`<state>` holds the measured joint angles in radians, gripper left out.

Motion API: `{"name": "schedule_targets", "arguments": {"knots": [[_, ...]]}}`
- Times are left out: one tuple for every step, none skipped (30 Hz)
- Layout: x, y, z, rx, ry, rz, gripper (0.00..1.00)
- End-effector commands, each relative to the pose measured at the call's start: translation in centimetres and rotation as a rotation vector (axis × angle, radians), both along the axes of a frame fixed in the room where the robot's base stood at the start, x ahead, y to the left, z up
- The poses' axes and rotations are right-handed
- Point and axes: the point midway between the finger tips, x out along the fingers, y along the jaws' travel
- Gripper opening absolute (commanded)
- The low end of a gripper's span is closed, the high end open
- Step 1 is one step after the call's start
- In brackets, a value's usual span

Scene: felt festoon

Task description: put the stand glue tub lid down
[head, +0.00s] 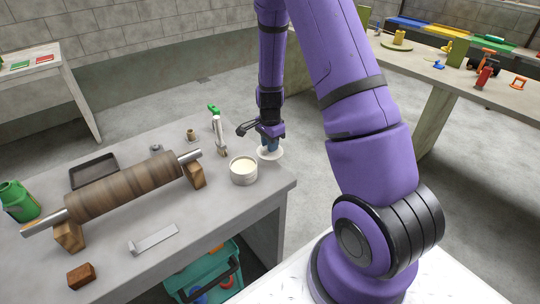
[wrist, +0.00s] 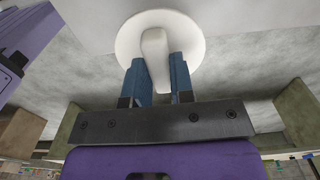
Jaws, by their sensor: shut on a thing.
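The glue tub lid (wrist: 188,32) is a white disc with a raised white grip bar. My gripper (wrist: 155,82) has its blue fingers shut on that bar in the wrist view. In the head view the lid (head: 270,154) is under my gripper (head: 268,146), at the right edge of the table. I cannot tell whether the lid touches the tabletop. The open glue tub (head: 243,171) stands just left of and nearer than the lid, with pale glue showing inside.
A brush (head: 220,136) stands behind the tub. A wooden roller (head: 125,185) on blocks, a black tray (head: 93,170), a green bottle (head: 18,200) and a metal strip (head: 154,240) are on the table (head: 215,220). Bare tabletop lies in front of the tub.

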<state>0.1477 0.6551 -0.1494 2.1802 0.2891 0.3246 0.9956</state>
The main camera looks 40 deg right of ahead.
Motion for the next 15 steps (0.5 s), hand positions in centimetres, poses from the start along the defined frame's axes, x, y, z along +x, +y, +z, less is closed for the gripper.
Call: {"name": "schedule_targets", "arguments": {"knots": [[0.0, 0.0, -0.4, 0.000, 0.001, 0.000, 0.00], [0.0, 0.0, -0.5, 0.000, 0.000, 0.000, 0.00], [0.0, 0.0, -0.7, -0.001, -0.001, 0.000, 0.00], [0.0, 0.0, -0.8, -0.001, -0.001, 0.000, 0.00], [0.0, 0.0, -1.0, 0.000, 0.000, 0.000, 0.00], [0.0, 0.0, -1.4, 0.000, 0.001, 0.000, 0.00], [0.0, 0.0, -1.8, 0.001, 0.002, 0.000, 0.00], [-0.1, 0.0, -2.2, 0.001, 0.002, -0.001, 0.00], [0.0, 0.0, -2.8, 0.000, 0.001, -0.001, 0.00], [0.0, 0.0, -3.2, 0.000, 0.002, 0.000, 0.00], [-0.1, 0.0, -3.7, 0.001, 0.003, 0.000, 0.00], [0.0, 0.0, -4.1, 0.000, 0.001, 0.000, 0.00], [0.0, 0.0, -4.4, 0.000, 0.000, 0.000, 0.00], [0.0, 0.0, -4.6, 0.000, 0.001, 0.000, 0.00], [0.0, 0.0, -4.7, 0.000, 0.000, 0.000, 0.00]]}}
